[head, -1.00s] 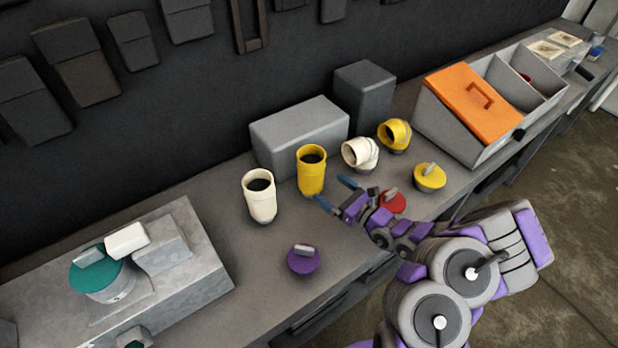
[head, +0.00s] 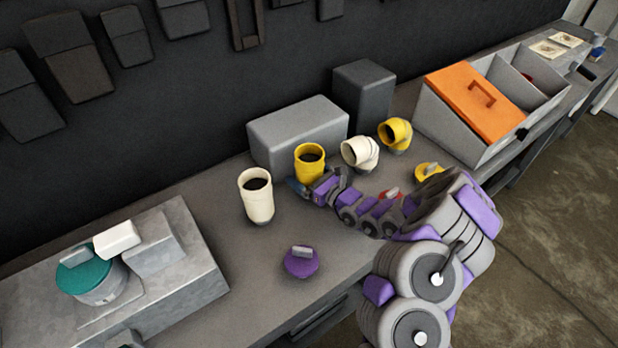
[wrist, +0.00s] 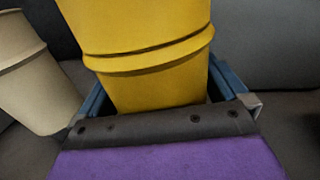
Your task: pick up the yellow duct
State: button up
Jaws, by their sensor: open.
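The yellow duct (head: 310,158) stands upright on the bench in front of a grey box. My gripper (head: 303,186) is at its lower part in the head view and hides its base. In the wrist view the yellow duct (wrist: 150,60) fills the middle, between the blue fingers of my open gripper (wrist: 163,88). One finger shows on each side of it. Whether either finger touches it, I cannot tell.
A cream duct (head: 256,198) stands close on the left. A cream elbow (head: 358,152) and a yellow elbow (head: 396,134) sit to the right. The grey box (head: 298,130) is behind. A purple lidded piece (head: 301,263) lies in front; a red one (head: 390,194) is partly behind my arm.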

jog(key=shift+c, duration=0.2)
jog(key=c, duration=0.9)
jog(key=shift+r, duration=0.15)
jog(key=shift+c, duration=0.2)
